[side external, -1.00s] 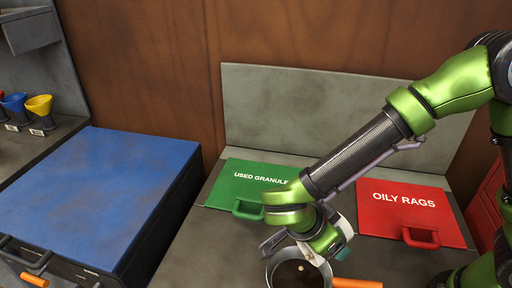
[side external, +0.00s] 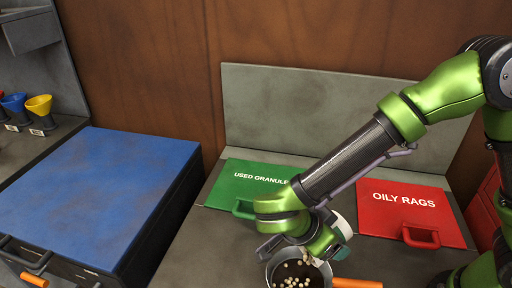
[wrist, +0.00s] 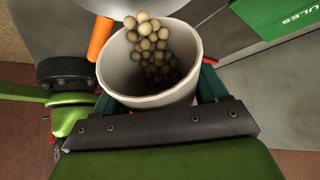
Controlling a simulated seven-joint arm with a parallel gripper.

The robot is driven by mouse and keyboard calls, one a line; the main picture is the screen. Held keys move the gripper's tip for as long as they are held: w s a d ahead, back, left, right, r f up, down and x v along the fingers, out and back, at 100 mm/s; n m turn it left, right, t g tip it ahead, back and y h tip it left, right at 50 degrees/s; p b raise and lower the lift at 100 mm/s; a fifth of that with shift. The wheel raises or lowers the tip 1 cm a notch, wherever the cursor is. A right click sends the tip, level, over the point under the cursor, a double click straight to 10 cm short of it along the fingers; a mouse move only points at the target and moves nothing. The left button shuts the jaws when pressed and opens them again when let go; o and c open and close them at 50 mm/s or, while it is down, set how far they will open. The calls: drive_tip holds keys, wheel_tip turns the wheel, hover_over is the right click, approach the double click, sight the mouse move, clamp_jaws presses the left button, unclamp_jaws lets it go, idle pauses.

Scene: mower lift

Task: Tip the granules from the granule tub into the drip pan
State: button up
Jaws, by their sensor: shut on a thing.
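My gripper (side external: 322,242) is shut on the white granule tub (wrist: 150,92), with a teal finger on each side of it in the wrist view. The tub is tilted, its mouth toward the drip pan. Tan granules (wrist: 152,42) lie inside it and spill over its lip. The drip pan (side external: 269,272) is a round grey pan with a dark inside, below my gripper at the bottom of the side view. Several granules (side external: 294,281) show in and just above it. In the side view my gripper hides most of the tub.
The pan's orange handle (side external: 356,283) points right; it also shows in the wrist view (wrist: 100,38). Behind are a green USED GRANULES lid (side external: 238,191) and a red OILY RAGS lid (side external: 398,205). A blue-topped cabinet (side external: 95,190) stands at left.

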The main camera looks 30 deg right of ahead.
drive_tip(key=shift+a+r+h+p, duration=0.35)
drive_tip(key=shift+a+h+p, duration=0.1)
drive_tip(key=shift+h+p, duration=0.5)
idle(1.9)
drive_tip(key=shift+d, duration=0.1)
drive_tip(key=shift+d+f+y, duration=0.15)
drive_tip(key=shift+d+y, duration=0.15)
drive_tip(key=shift+y, duration=0.25)
drive_tip(key=shift+d+f+y, duration=0.3)
drive_tip(key=shift+f+y, duration=0.05)
drive_tip(key=shift+y, duration=0.55)
drive_tip(key=shift+f+y, duration=0.3)
drive_tip(key=shift+y, duration=0.3)
drive_tip(key=shift+d, duration=0.1)
